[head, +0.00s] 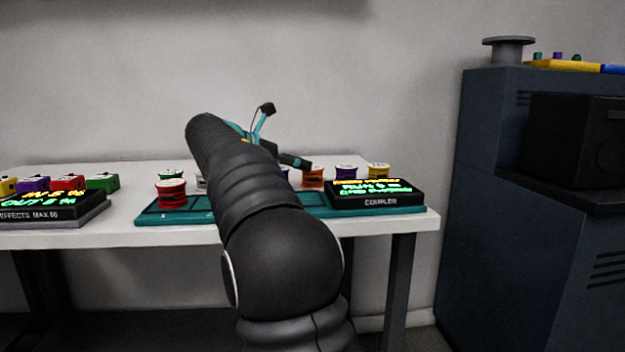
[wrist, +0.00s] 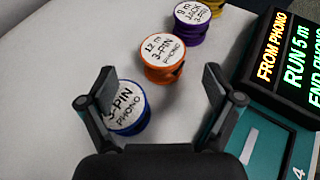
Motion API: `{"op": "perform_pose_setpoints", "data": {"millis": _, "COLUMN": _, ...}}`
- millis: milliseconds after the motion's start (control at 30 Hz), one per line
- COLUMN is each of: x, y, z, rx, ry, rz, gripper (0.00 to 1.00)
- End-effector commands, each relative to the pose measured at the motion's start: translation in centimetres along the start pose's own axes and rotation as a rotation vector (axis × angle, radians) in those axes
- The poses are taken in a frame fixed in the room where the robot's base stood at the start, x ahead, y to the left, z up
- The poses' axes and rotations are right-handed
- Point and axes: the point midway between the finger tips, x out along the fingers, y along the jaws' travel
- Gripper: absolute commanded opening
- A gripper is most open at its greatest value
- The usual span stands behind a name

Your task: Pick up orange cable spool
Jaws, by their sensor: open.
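The orange cable spool (wrist: 163,59) stands on the white table in the wrist view, its round white label reading "12 m 3-PIN PHONO". In the head view the orange spool (head: 313,177) shows just right of my gripper, partly hidden. My gripper (wrist: 160,97) is open and empty, its two fingers spread, with the orange spool beyond the gap between the tips. A blue spool (wrist: 128,108) labelled "3-PIN PHONO" is close beside the left finger and partly hidden by it. In the head view one gripper finger reaches near the orange spool.
A purple spool (wrist: 192,23) and a yellow spool (head: 379,171) stand beyond the orange one. A lit display box (head: 375,192) sits on the teal tray (head: 160,217) at the right. A red spool (head: 171,192) stands at the left. The table (wrist: 60,60) left of the spools is bare.

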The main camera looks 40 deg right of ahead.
Motion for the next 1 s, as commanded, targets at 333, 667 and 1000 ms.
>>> {"op": "perform_pose_setpoints", "data": {"millis": 333, "x": 2.4, "y": -0.2, "z": -0.1, "rx": 0.002, "ry": 0.0, "rz": -0.004, "gripper": 0.9}}
{"op": "perform_pose_setpoints", "data": {"millis": 667, "x": 6.4, "y": -0.4, "z": 0.0, "rx": 0.002, "ry": 0.0, "rz": -0.004, "gripper": 0.9}}
{"op": "perform_pose_setpoints", "data": {"millis": 1000, "x": 6.5, "y": -0.4, "z": 0.1, "rx": 0.002, "ry": 0.0, "rz": -0.003, "gripper": 0.63}}
